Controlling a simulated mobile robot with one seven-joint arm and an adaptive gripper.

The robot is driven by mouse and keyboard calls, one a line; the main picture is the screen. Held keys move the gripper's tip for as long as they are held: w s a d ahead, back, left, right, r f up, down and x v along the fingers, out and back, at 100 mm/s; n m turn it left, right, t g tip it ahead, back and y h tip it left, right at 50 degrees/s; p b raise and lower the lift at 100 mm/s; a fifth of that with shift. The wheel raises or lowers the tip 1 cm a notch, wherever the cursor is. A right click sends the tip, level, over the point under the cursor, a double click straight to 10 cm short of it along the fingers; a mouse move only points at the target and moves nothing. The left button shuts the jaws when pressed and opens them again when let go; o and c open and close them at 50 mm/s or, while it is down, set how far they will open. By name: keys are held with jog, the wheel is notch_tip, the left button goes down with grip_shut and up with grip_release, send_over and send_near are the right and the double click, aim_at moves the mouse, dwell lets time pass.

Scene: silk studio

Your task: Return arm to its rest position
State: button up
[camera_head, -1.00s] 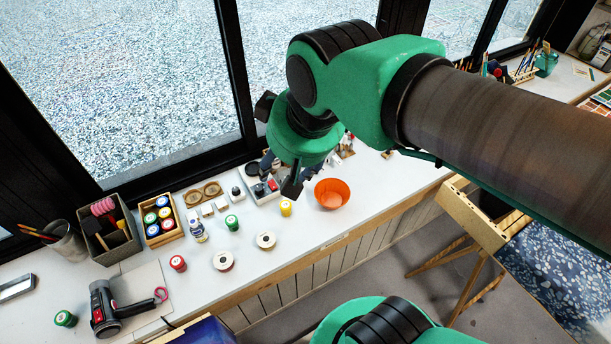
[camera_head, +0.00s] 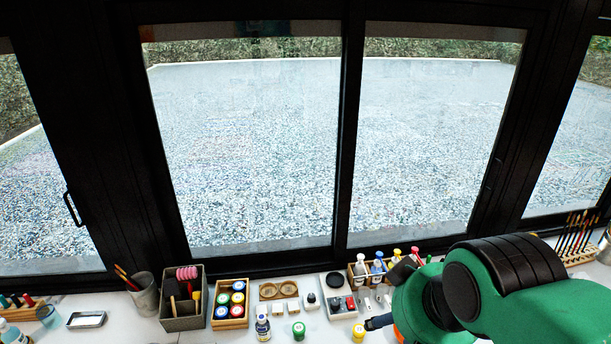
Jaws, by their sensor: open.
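My arm is green with black joint covers and fills the lower right of the head view. My gripper (camera_head: 390,295) is at its left end, above the white worktop. Its dark fingers are spread apart, with nothing seen between them. The arm's body hides part of the gripper. An orange bowl shows only as a sliver under the gripper, mostly hidden.
The white worktop (camera_head: 112,329) runs under a wide black-framed window. A grey bin (camera_head: 183,317), a wooden box of colored-lidded jars (camera_head: 230,320), a blue-lidded bottle (camera_head: 262,327) and a green-lidded jar (camera_head: 298,331) stand left of my gripper. Small bottles (camera_head: 377,267) stand behind it.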

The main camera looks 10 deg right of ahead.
notch_tip(320, 180, down, 6)
jog(key=b, duration=0.5)
